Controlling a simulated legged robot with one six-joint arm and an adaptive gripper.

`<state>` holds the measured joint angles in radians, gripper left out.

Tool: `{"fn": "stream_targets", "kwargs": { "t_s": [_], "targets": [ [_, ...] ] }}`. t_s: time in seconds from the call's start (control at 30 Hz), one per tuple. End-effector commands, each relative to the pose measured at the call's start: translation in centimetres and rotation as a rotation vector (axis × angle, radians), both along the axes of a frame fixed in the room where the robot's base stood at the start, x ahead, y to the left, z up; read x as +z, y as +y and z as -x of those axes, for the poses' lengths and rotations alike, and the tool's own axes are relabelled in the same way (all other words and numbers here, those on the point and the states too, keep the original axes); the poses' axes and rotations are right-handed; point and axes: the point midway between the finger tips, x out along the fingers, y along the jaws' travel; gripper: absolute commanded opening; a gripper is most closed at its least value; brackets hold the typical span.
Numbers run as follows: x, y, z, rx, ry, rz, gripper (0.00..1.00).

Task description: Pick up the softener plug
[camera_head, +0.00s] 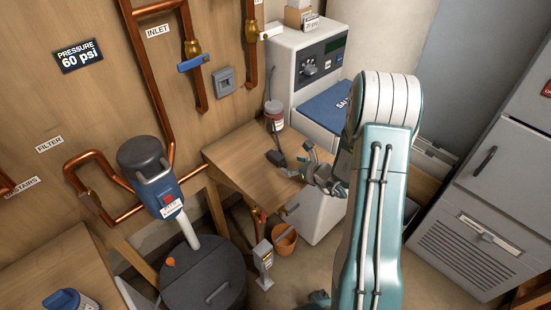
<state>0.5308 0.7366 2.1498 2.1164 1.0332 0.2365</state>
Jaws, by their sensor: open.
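A small black plug (276,158), which looks like the softener plug, lies on the small wooden table (240,160) with a thin dark cord running up from it. My gripper (298,163) is open just to the right of the plug, its fingers pointing toward it. A gap shows between the fingers and the plug, but I cannot tell the exact height over the table. My arm hides part of the table's right side and the space behind it.
A jar (274,112) with a red label stands at the table's back corner. The white softener cabinet (308,62) with a blue lid is behind. An orange bucket (284,240) and a grey box on a post (263,256) stand below. A dark tank (205,280) is front left.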

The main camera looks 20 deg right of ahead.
Motion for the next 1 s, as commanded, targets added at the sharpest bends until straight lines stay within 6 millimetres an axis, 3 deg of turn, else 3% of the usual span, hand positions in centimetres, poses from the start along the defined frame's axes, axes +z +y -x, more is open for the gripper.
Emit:
{"fn": "stream_targets", "kwargs": {
  "t_s": [0.4, 0.67, 0.7, 0.87, 0.9, 1.0],
  "targets": [
    [-2.2, 2.0, -4.2, 0.003, 0.0, 0.001, 0.89],
    [-2.3, 2.1, -4.5, 0.001, 0.0, 0.0, 0.89],
    [-2.3, 2.1, -4.5, 0.001, 0.0, 0.0, 0.8],
    [-2.3, 2.1, -4.5, 0.001, 0.0, 0.0, 0.08],
    [-2.3, 2.1, -4.5, 0.001, 0.0, 0.0, 0.0],
    [-2.3, 2.1, -4.5, 0.001, 0.0, 0.0, 0.0]
  ]
}}
